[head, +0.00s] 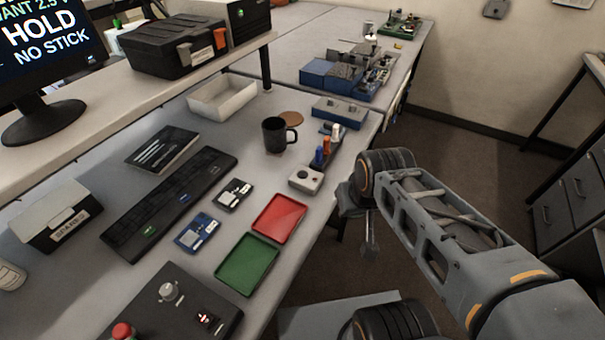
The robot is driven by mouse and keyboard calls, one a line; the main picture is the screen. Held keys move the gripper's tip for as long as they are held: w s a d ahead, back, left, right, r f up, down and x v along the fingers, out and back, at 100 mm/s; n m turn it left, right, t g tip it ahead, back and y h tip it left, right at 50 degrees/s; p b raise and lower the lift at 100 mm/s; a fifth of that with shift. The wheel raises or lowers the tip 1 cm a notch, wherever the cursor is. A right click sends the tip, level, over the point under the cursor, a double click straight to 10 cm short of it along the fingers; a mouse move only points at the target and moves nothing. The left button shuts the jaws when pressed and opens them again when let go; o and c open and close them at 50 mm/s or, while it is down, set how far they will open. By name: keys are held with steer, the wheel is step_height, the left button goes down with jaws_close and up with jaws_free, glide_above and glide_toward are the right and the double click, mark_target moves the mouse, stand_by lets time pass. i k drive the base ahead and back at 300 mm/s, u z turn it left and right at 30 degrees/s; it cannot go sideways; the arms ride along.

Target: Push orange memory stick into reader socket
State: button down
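A small orange stick (327,145) stands upright in a dark narrow holder near the right edge of the bench, between a blue stick (319,157) and a white one (336,131). I cannot tell for sure which thing is the reader socket. A small pale box with a dark round spot (306,179) sits just in front of the sticks. A black control box (170,306) with a knob and a red button is at the bottom left. My gripper (370,247) hangs past the bench's right edge, apart from the sticks; its fingers are too small to read.
A monitor (45,50) reads "HOLD NO STICK". A black mug (276,134) stands close left of the sticks. A red tray (279,217) and a green tray (246,264) lie near the front edge. A blue box (339,112) is behind the sticks.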

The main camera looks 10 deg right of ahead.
mark_target(326, 141)
steer(key=z, duration=1.7)
steer(key=i, duration=1.65)
steer(key=u, duration=3.85)
